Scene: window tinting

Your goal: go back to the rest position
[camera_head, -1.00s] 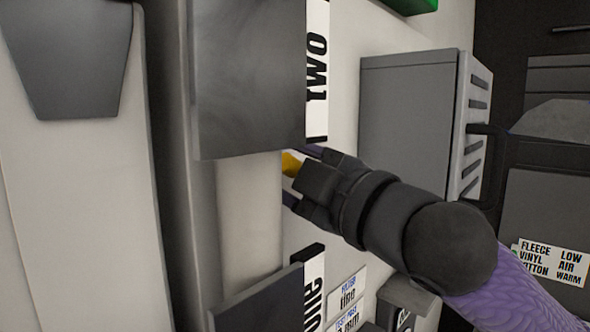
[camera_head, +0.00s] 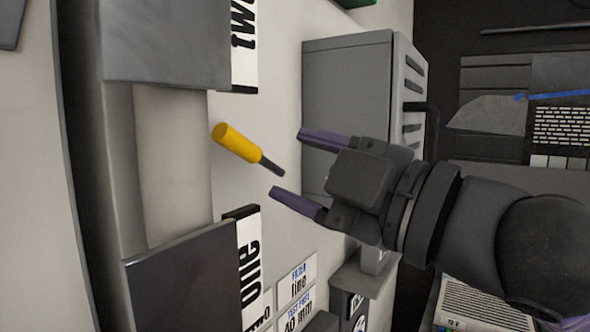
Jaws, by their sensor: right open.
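My right gripper (camera_head: 287,162) comes in from the right in the head view. Its two purple fingers are apart, with nothing held between them. A yellow-handled tool (camera_head: 236,143) with a dark shaft lies on the pale surface to the left of the fingertips. The shaft's end points toward the gap between the fingers and is apart from them. My left gripper is not in view.
A grey box with a slotted side (camera_head: 345,92) stands just behind my right gripper. Dark grey blocks (camera_head: 165,40) and labels marked "TWO" and "ONE" (camera_head: 249,240) are at the left. A white keyboard-like grid (camera_head: 560,125) is at the far right.

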